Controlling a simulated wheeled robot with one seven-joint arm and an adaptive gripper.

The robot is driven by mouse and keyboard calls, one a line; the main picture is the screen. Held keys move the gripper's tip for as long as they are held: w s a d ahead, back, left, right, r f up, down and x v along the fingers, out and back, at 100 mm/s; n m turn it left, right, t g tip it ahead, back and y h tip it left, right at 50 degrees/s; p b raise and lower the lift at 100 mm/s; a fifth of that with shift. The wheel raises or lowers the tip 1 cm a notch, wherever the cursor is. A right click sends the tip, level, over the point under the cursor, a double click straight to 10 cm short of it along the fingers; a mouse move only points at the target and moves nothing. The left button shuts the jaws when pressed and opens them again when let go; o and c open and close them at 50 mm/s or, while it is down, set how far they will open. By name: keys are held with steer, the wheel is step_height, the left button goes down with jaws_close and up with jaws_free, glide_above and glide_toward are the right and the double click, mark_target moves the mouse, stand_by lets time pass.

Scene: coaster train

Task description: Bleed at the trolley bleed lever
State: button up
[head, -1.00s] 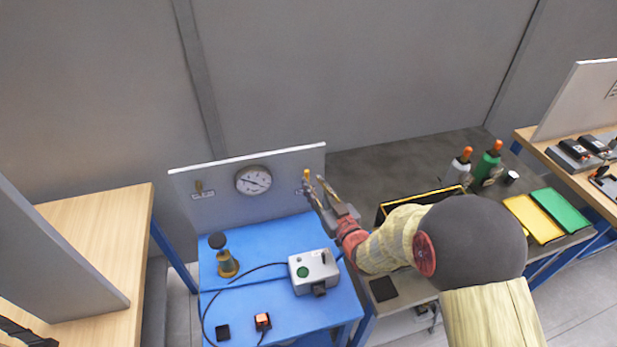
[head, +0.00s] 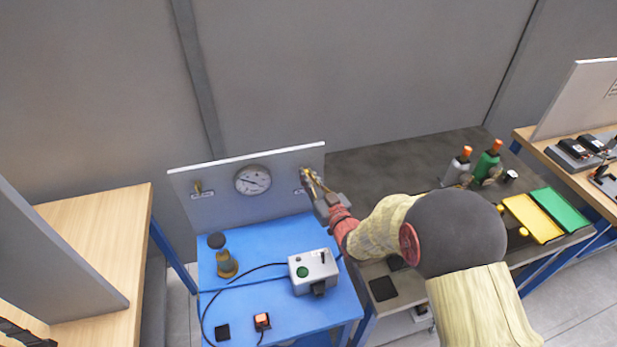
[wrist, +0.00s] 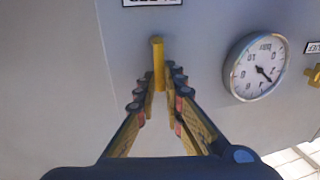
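The bleed lever is a slim yellow handle (wrist: 158,62) on the grey panel, under an upside-down label (wrist: 152,2) in the wrist view. My gripper (wrist: 158,80) is open, with one finger on each side of the lever. Small gaps show between the fingers and the handle, and I cannot tell whether either touches it. In the head view my gripper (head: 309,179) is at the right end of the trolley panel (head: 225,208) and largely covers the lever. The round dial gauge (head: 252,180) is left of it; the wrist view also shows this gauge (wrist: 258,67).
A second brass valve (head: 198,187) is at the panel's left. The blue trolley top (head: 245,325) carries a grey box (head: 314,268), a brass and black fitting (head: 225,258) and cables. A dark bench with bottles (head: 488,162) and yellow and green trays stands right.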

mark_target(290, 184)
jaws_close()
steer(key=shift+a, duration=0.1)
steer(key=n+b, duration=0.1)
steer(key=a+n+b, duration=0.1)
steer(key=n+b, duration=0.1)
steer(key=a+n+b, duration=0.1)
steer(key=n+b, duration=0.1)
steer(key=shift+s+f+g+h, duration=0.3)
steer(key=shift+f+g+h, duration=0.05)
steer(key=shift+g+h, duration=0.05)
steer(key=n+b, duration=0.1)
steer(key=a+n+b, duration=0.1)
steer(key=b, duration=0.1)
steer(key=f+n+b, duration=0.1)
steer(key=n+b, duration=0.1)
steer(key=shift+s+a+h, duration=0.2)
steer(key=shift+a+h, duration=0.05)
steer(key=shift+h, duration=0.15)
steer(key=n+b, duration=0.1)
steer(key=b, duration=0.1)
steer(key=a+f+n+h+b, duration=0.1)
steer(key=n+b, duration=0.1)
steer(key=shift+s+f+n, duration=0.15)
steer(key=shift+f+n, duration=0.1)
steer(key=shift+n, duration=0.05)
steer(key=shift+a+f+n+h, duration=0.1)
steer(key=shift+f+n+h, duration=0.2)
steer(key=shift+n, duration=0.5)
steer(key=shift+f+n+h, duration=0.3)
steer(key=shift+n, duration=0.5)
